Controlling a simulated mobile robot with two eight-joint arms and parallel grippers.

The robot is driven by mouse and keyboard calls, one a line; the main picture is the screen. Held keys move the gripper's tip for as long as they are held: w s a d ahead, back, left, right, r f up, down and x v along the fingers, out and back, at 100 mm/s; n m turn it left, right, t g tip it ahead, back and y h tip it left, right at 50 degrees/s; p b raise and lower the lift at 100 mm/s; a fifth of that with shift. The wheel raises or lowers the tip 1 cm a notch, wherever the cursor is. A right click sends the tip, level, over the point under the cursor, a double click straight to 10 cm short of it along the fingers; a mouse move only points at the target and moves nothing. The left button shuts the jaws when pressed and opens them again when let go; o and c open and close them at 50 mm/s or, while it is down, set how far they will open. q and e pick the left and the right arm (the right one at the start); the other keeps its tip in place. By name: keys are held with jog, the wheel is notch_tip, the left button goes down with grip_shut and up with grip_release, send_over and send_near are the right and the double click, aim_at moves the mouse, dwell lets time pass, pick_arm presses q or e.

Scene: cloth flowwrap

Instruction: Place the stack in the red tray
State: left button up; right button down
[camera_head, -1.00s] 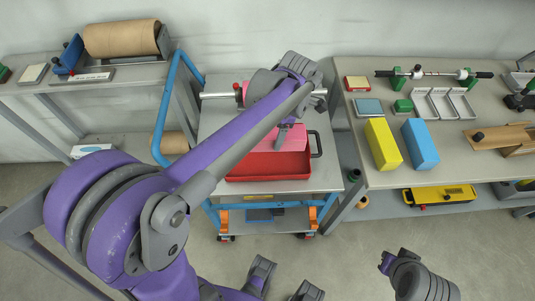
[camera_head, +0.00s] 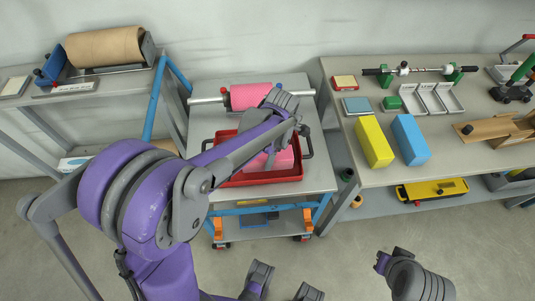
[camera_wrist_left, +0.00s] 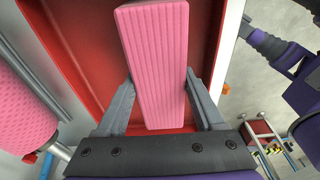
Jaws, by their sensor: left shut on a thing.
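The pink ribbed stack (camera_wrist_left: 158,70) stands out clearly in the left wrist view, between the two fingers of my left gripper (camera_wrist_left: 160,92). The fingers are shut on its sides. In the head view, my left gripper (camera_head: 271,158) and the pink stack (camera_head: 283,161) are over the red tray (camera_head: 262,181), within its outline. The tray's red floor shows around the stack; I cannot tell whether the stack touches it. My left forearm hides part of the tray. What seems to be my right arm's end (camera_head: 392,264) is at the lower right, its jaws unclear.
The tray lies on a grey cart (camera_head: 318,180) with a pink roll (camera_head: 250,96) on a bar behind it. A bench at right holds a yellow block (camera_head: 374,142), a blue block (camera_head: 411,139) and white trays (camera_head: 432,98). A brown roll (camera_head: 104,47) stands at left.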

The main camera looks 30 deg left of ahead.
pick_arm(q)
jog(key=shift+f, duration=0.15)
jog(key=o, duration=1.4)
jog(key=shift+r, duration=0.4)
notch_tip(320, 180, up, 10)
jog(key=d+r+p, duration=0.1)
jog(key=d+p, duration=0.1)
jog(key=s+f+m+t, duration=0.1)
jog(key=s+m+t, duration=0.1)
jog(key=s+m, duration=0.3)
jog(key=s+f+m+t+h, duration=0.1)
jog(key=s+m, duration=0.4)
jog(key=m, duration=0.6)
jog(key=s+f+m+t, duration=0.3)
jog(key=s+m, duration=0.3)
jog(key=m, duration=0.2)
jog(key=shift+d+f+h, duration=0.1)
jog(key=shift+d+h, duration=0.2)
jog(key=shift+d, duration=0.1)
